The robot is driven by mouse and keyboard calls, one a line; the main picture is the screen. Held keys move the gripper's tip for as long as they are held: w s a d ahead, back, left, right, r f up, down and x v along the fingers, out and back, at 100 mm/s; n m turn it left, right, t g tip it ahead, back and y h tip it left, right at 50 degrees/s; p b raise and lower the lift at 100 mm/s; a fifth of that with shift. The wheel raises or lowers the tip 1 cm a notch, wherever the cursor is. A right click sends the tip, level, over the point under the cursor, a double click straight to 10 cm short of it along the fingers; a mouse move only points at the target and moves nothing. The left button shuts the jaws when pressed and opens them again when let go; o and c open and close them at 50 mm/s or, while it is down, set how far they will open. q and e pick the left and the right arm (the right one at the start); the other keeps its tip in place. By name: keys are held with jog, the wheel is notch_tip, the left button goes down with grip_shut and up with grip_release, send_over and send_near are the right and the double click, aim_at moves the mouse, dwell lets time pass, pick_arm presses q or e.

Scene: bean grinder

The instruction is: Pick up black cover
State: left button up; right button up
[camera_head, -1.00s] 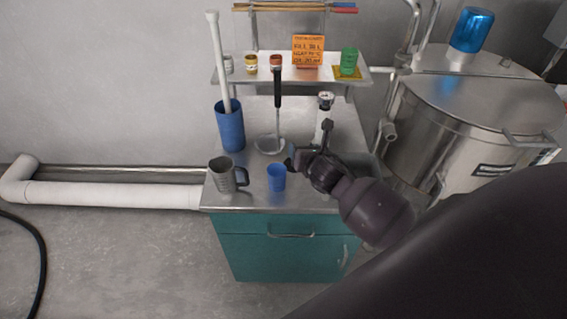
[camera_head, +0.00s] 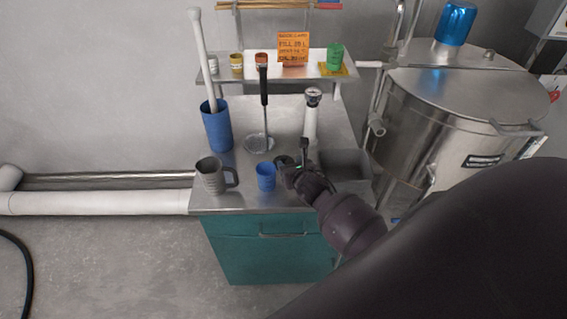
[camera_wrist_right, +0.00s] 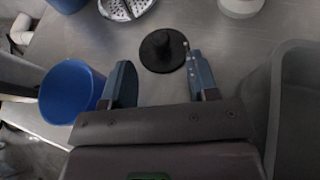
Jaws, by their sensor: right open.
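The black cover (camera_wrist_right: 163,50) is a round black disc with a raised knob, lying on the steel counter in the right wrist view. In the head view the black cover (camera_head: 285,160) shows only in part, beside my right gripper (camera_head: 293,163). In the right wrist view my right gripper (camera_wrist_right: 160,85) is open and empty, its two fingers pointing toward the cover. The cover lies just beyond and between the fingertips, closer to the right finger. I cannot tell whether that finger touches it. My left gripper is in neither view.
A blue cup (camera_head: 266,178) stands just left of the right gripper, with a grey mug (camera_head: 212,177) further left. A skimmer (camera_head: 258,143) lies behind, and a white cylinder with a gauge (camera_head: 311,118) stands at the back. A sink basin (camera_head: 347,166) is to the right.

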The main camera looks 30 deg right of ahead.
aim_at(284, 158)
jog(key=shift+b+x, duration=0.5)
jog(key=shift+x, duration=2.45)
jog(key=shift+c, duration=0.5)
jog(key=c, duration=0.9)
